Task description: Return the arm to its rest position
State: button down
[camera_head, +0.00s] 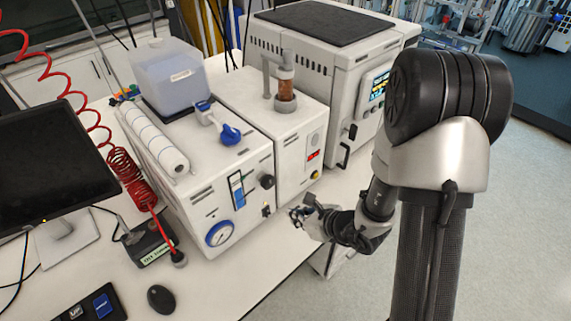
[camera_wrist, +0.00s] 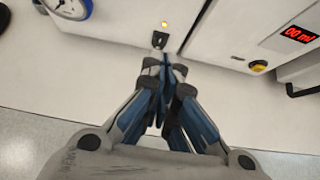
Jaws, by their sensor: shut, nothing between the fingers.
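My gripper (camera_head: 302,214) is at the end of my arm in the head view, in front of the lower edge of the white instruments. In the wrist view my gripper (camera_wrist: 165,66) has its fingers together, with nothing between them. Just beyond the fingertips is a small black switch (camera_wrist: 159,40) with a lit yellow light (camera_wrist: 164,24) above it, on a white panel. I cannot tell whether the fingertips touch the switch. My arm (camera_head: 440,150) fills the right side of the head view, bent down and back toward the bench.
A white unit with a blue-rimmed gauge (camera_head: 220,233) and a unit with a red display (camera_head: 313,155) stand side by side. A larger white machine (camera_head: 345,60) is behind. A monitor (camera_head: 45,165), red coiled hose (camera_head: 125,165) and mouse (camera_head: 161,299) are left. Floor at right is clear.

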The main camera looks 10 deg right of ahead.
jog(key=s+a+r+n+g+y+b, duration=0.2)
jog(key=s+a+r+n+y, duration=0.25)
jog(key=a+r+n, duration=0.55)
jog(key=s+r+n+g+h+b, duration=0.2)
jog(key=s+r+n+g, duration=0.25)
jog(key=s+n, duration=0.5)
jog(key=s+d+r+n+t+h+b, duration=0.1)
jog(key=s+d+r+n+h, duration=0.1)
jog(key=s+d+n+h, duration=0.2)
jog(key=s+d+r+n+t+h, duration=0.2)
jog(key=s+d+n+h, duration=0.2)
jog(key=d, duration=0.5)
jog(key=shift+s+d+n+b, duration=0.25)
jog(key=shift+d+n+b, duration=0.1)
jog(key=shift+n, duration=0.4)
